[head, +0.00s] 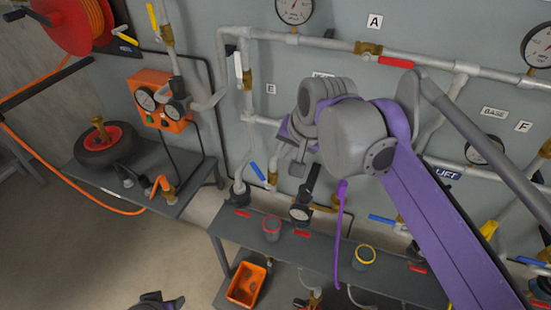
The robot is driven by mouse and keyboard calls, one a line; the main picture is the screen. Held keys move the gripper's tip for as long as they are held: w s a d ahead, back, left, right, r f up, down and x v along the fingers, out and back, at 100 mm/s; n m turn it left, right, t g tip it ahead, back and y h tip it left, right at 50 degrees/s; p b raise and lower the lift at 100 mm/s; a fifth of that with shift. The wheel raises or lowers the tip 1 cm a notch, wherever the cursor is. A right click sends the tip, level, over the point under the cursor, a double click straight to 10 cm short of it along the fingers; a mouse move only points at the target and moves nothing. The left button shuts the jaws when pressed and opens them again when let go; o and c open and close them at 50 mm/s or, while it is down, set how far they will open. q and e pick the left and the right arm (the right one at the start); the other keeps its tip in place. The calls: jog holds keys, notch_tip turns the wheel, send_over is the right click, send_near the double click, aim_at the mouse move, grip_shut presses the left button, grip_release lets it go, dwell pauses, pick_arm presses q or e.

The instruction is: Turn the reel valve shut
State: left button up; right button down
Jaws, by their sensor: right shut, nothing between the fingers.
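The red hose reel (75,22) with orange hose is at the top left. A yellow lever (125,36) sits beside it, and another yellow lever (152,16) is on the brass-fitted upright pipe just to the right. No label shows which of these is the reel valve. My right gripper (297,168) is in front of the wall panel at the middle, shut and empty, well to the right of both levers and touching neither. What seems to be part of my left gripper (160,301) shows at the bottom edge; its finger opening is unclear.
An orange gauge box (150,97) hangs below the levers, above a grey shelf (160,196) with a small wheel (105,145). Grey pipes with a white lever (238,64) stand between my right gripper and the reel. Floor at lower left is clear.

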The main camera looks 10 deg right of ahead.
aim_at(255, 166)
jog(key=a+x, duration=0.2)
jog(key=x, duration=1)
jog(key=shift+w+a+r, duration=0.3)
jog(key=shift+r, duration=0.05)
jog(key=shift+w+a+g+h, duration=0.25)
jog(key=shift+a+g+h, duration=0.15)
jog(key=shift+a+h, duration=0.1)
jog(key=shift+w+a+f+n+g+h+p, duration=0.2)
jog(key=shift+w+a+n+g+h+p, duration=0.15)
jog(key=shift+w+a+g+h, duration=0.35)
jog(key=w+a+f+g+h, duration=0.2)
jog(key=a+f+h, duration=0.1)
jog(key=a+f, duration=0.1)
jog(key=shift+w+f+n+h, duration=0.2)
jog(key=shift+f+n+h, duration=0.15)
jog(key=shift+h, duration=0.05)
jog(key=shift+a+f, duration=0.1)
jog(key=shift+a, duration=0.05)
